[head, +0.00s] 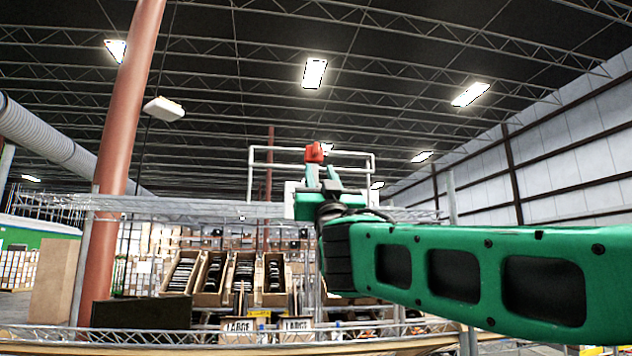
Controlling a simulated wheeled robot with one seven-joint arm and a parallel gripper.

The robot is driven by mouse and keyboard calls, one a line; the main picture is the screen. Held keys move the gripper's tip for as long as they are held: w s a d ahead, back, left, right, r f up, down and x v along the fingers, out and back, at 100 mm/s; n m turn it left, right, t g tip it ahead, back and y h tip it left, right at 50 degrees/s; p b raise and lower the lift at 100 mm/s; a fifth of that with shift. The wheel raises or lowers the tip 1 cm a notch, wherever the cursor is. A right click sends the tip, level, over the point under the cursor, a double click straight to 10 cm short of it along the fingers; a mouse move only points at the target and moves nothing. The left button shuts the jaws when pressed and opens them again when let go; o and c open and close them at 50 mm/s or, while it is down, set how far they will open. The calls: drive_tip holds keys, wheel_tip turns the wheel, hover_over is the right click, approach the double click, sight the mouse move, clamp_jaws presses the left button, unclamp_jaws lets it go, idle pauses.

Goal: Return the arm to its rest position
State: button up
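My green arm reaches in from the right edge of the head view toward the middle. My gripper (320,165) is at its far end, pointing up and away from me. Its two teal fingers stand apart, with a small red object (314,152) at their tips, seemingly held between them. The red object is too small to name. The gripper is in the air, in line with the upper part of the metal rack (170,207). The wrist hides part of the rack behind it.
Tilted cartons (243,279) with dark flat items stand on the rack, left of my arm. Boxes marked LARGE (238,325) sit below them. A red-brown column (122,110) rises at the left. The space above the arm is open up to the roof trusses.

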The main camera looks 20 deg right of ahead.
drive_tip(key=w+d+f+m+g, duration=0.1)
drive_tip(key=d+f+g, duration=0.5)
drive_tip(key=f, duration=0.8)
drive_tip(key=w+d+f+m+g, duration=0.1)
drive_tip(key=d+f+g, duration=0.3)
drive_tip(key=d+f, duration=0.65)
drive_tip(key=s+d+f+g+y, duration=0.1)
drive_tip(key=s+f+g, duration=0.35)
drive_tip(key=f, duration=0.65)
drive_tip(key=s+d+f+g, duration=0.1)
drive_tip(key=s+f+g, duration=0.2)
drive_tip(key=s+f, duration=0.55)
drive_tip(key=s+a+f+g+y, duration=0.3)
drive_tip(key=s+f+g, duration=0.1)
drive_tip(key=s+f, duration=0.6)
drive_tip(key=s+a+f+m+g+y, duration=0.1)
drive_tip(key=s+a+f+g, duration=0.3)
drive_tip(key=s+f, duration=0.7)
drive_tip(key=shift+s+f+m+g+y, duration=0.15)
drive_tip(key=shift+s+m+g+y, duration=0.2)
drive_tip(key=shift+s+y, duration=0.4)
drive_tip(key=shift+w+a, duration=0.1)
drive_tip(key=shift+w, duration=0.05)
